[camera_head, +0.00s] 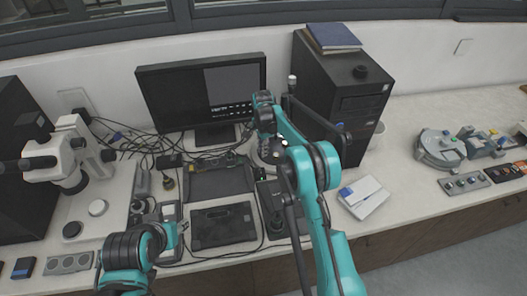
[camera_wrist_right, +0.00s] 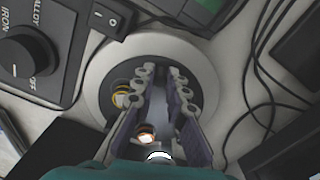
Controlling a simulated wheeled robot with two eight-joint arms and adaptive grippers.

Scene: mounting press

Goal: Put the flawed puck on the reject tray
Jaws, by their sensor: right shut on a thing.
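My right gripper (camera_wrist_right: 163,75) reaches over a round pale dish (camera_wrist_right: 98,82) in the right wrist view. It is shut on what I take to be a puck, mostly hidden between the fingers; I cannot tell whether it is flawed. A yellow-ringed puck (camera_wrist_right: 123,92) sits in the dish beside the left finger. A small copper-coloured round face (camera_wrist_right: 148,133) shows between the fingers. In the head view the dish is largely hidden by my right arm. My left gripper (camera_head: 181,228) is low over the bench's left part, its jaws too small to read. I cannot pick out the reject tray.
A panel with a knob and the words ALLOY and IRON (camera_wrist_right: 38,55) stands left of the dish. Black cables (camera_wrist_right: 262,70) run at right. A monitor (camera_head: 203,90) and a computer tower (camera_head: 345,95) stand behind. A microscope (camera_head: 65,155) stands left. The bench right of the white box (camera_head: 364,196) has free room.

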